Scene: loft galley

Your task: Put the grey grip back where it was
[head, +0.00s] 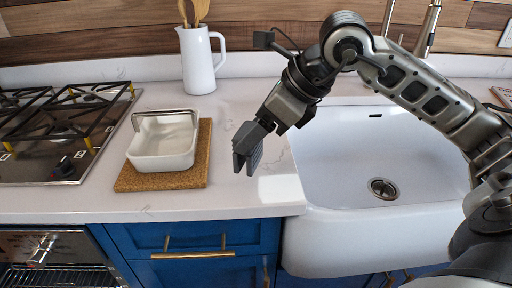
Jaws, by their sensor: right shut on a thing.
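My right gripper (255,135) reaches in from the right and points down over the counter, between the cork mat and the sink. It is shut on the grey grip (250,158), a small dark grey ribbed piece at the fingertips. The grip's outline is hard to tell from the dark fingers. It appears to be held above the counter near its front. My left gripper is not in view.
A white dish (162,146) with a greyish bar handle stands on a cork mat (197,178). A white pitcher (197,65) with wooden utensils stands behind. The gas hob (60,125) is left, the white sink (335,170) right. Counter (220,195) around the gripper is clear.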

